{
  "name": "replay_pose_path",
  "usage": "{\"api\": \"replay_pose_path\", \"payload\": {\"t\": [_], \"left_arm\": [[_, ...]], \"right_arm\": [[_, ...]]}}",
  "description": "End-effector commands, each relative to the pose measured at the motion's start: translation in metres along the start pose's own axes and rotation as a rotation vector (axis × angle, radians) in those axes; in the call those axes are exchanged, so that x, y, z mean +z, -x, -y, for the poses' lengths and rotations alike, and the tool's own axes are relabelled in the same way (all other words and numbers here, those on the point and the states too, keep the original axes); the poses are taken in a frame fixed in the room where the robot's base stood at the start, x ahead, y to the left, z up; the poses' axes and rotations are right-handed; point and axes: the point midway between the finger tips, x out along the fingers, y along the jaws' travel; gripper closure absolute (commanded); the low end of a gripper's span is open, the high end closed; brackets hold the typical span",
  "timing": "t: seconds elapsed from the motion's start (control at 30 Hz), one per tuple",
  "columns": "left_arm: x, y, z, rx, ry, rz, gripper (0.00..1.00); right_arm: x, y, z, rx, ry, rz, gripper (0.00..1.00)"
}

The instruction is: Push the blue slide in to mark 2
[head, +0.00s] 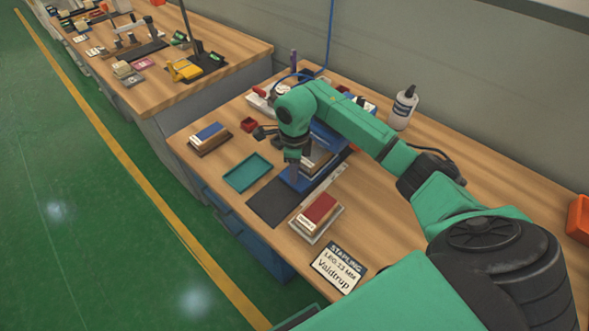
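A blue slide (297,182) shows as a low blue piece at the front of a blue stapling fixture (327,136), beside a black mat. My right gripper (292,168) points down right over the slide, at or very near it; I cannot tell whether they touch. Its fingers are small and dark here, so open or shut does not show. A pale strip (325,185) lies to the right of the slide, but no mark 2 can be read on it. My arm hides part of the fixture. My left gripper is not in view.
A black mat (272,203), an empty teal tray (248,172), a red-topped block (318,210) and a blue-topped block (209,134) lie nearby. A bottle (402,110) stands behind my arm.

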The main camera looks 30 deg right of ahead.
Motion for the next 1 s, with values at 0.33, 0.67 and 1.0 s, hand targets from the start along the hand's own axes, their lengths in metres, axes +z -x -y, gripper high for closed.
{"api": "replay_pose_path", "payload": {"t": [0.33, 0.67, 1.0], "left_arm": [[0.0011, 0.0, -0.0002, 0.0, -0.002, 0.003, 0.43], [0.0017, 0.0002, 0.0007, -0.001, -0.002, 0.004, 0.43], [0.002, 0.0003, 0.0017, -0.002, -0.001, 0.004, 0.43]], "right_arm": [[0.0, 0.0008, 0.0003, -0.001, 0.0, 0.0, 1.0], [0.0, 0.0013, 0.0005, -0.001, -0.001, 0.001, 1.0], [0.0002, 0.0018, 0.0007, -0.002, -0.001, 0.001, 1.0]]}}
